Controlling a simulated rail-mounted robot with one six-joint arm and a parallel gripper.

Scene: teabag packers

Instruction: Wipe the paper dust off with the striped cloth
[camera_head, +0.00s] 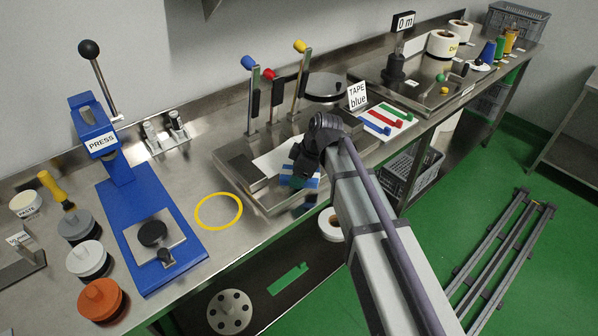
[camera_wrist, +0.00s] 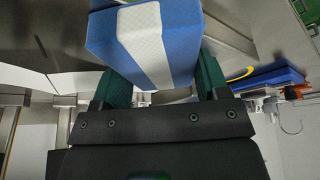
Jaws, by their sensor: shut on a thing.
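The striped cloth (camera_wrist: 145,42), a blue and white folded block, sits between the two green fingers of my gripper (camera_wrist: 155,78) in the wrist view. My gripper is shut on it. In the head view the cloth (camera_head: 299,181) shows below my dark wrist, over the front part of a steel machine bed (camera_head: 240,170). My arm hides part of it, and I cannot tell whether it touches the surface. A pale flat patch (camera_head: 277,158) lies on the bed just left of my wrist. I cannot make out paper dust clearly.
Levers with blue, red and yellow knobs (camera_head: 300,46) stand behind the bed. A "TAPE blue" sign (camera_head: 357,96) and coloured strips (camera_head: 380,122) are at its right. A blue press (camera_head: 150,220) stands left. A yellow ring (camera_head: 219,210) marks clear bench between.

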